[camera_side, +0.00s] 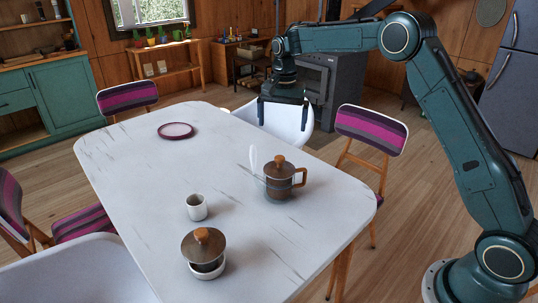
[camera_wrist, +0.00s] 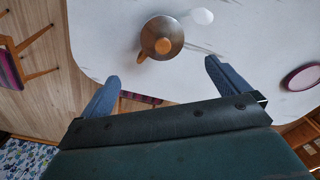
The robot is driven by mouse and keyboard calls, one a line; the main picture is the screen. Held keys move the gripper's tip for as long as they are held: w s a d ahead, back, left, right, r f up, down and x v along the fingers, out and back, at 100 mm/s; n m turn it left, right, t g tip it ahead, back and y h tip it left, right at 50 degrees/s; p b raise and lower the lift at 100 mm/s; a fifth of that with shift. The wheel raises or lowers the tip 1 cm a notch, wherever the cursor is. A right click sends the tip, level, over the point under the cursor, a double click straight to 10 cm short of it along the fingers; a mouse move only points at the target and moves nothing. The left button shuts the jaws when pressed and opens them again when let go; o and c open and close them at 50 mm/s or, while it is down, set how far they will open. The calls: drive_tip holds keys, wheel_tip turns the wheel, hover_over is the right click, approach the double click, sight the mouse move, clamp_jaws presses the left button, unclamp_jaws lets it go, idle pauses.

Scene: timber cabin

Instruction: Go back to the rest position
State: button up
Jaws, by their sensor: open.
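My gripper (camera_side: 283,122) hangs fingers down past the far long edge of the white table (camera_side: 150,160), at the upper middle of the side view. Its two fingers are wide apart with nothing between them; they also show in the wrist view (camera_wrist: 162,73). The brown pot (camera_side: 279,184), with a wooden knob and handle, stands upright on the table, below and apart from my gripper. It also shows at the top of the wrist view (camera_wrist: 172,28).
A white cup (camera_side: 196,208) and a brown lid (camera_side: 204,247) tilted over a white bowl (camera_side: 207,271) stand nearer the camera. A maroon-rimmed plate (camera_side: 176,130) lies at the far end. Chairs (camera_side: 370,132) surround the table. A dark stove (camera_side: 345,90) stands behind my gripper.

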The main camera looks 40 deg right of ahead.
drive_tip(key=s+a+r+n+t, duration=0.1)
drive_tip(key=s+a+r+n, duration=0.15)
drive_tip(key=s+r, duration=0.55)
drive_tip(key=s+a+r+n+t, duration=0.25)
drive_tip(key=s+r, duration=0.35)
drive_tip(key=s, duration=0.5)
drive_tip(key=s+a+f+n+t, duration=0.1)
drive_tip(key=s+f+n, duration=0.1)
drive_tip(key=s, duration=0.8)
drive_tip(key=s+a+f+n+t, duration=0.1)
drive_tip(key=s+n, duration=0.3)
drive_tip(key=s, duration=0.6)
drive_tip(key=shift+f+n, duration=0.3)
drive_tip(key=shift+f, duration=0.45)
drive_tip(key=shift+a, duration=0.1)
